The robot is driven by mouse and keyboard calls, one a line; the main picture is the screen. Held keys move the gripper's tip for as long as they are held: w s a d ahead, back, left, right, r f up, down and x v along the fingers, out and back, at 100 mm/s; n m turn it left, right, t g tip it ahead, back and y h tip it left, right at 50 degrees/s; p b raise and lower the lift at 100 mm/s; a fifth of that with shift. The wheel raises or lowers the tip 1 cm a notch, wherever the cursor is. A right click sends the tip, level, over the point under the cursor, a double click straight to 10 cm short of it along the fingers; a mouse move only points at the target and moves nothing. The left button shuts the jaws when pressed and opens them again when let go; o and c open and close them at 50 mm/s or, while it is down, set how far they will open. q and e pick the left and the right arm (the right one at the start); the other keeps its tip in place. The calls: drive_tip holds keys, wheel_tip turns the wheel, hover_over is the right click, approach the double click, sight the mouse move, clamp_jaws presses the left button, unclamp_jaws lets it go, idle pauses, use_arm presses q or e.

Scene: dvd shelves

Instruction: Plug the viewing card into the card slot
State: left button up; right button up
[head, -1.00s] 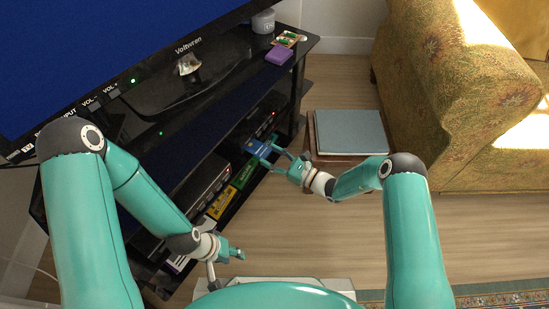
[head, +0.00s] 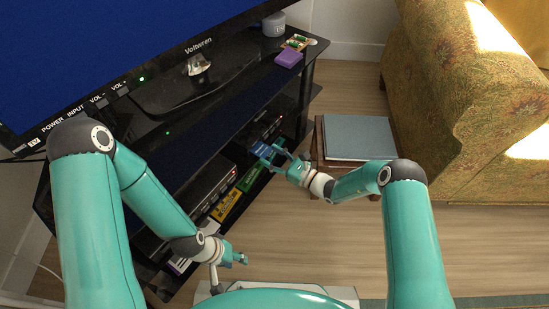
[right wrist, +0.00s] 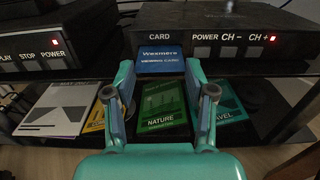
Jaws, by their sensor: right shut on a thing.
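The blue viewing card (right wrist: 161,60) is held flat between the fingertips of my right gripper (right wrist: 160,72). It lies at the front of the right-hand black box (right wrist: 228,40), directly below the word CARD. Its far edge meets the box front; how deep it sits in the card slot I cannot tell. In the head view the card (head: 261,150) shows at the tips of my right gripper (head: 273,156), beside the shelf. My left gripper (head: 238,257) hangs away from the card near the shelf's lower left end; its finger opening is unclear.
Below the card, a green NATURE case (right wrist: 163,108), a TRAVEL case (right wrist: 230,105) and a yellow case (right wrist: 97,115) lie on the lower shelf. Another black box (right wrist: 55,45) stands left. A side table (head: 330,160) with a grey-blue book is close right of my right gripper.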

drive_tip(key=shift+w+a+b, duration=0.35)
drive_tip(key=shift+a, duration=0.2)
drive_tip(key=o, duration=0.8)
drive_tip(key=shift+d, duration=0.1)
drive_tip(key=v, duration=1.1)
drive_tip(key=shift+s+d, duration=0.25)
drive_tip(key=shift+d, duration=0.1)
drive_tip(key=shift+f, duration=0.1)
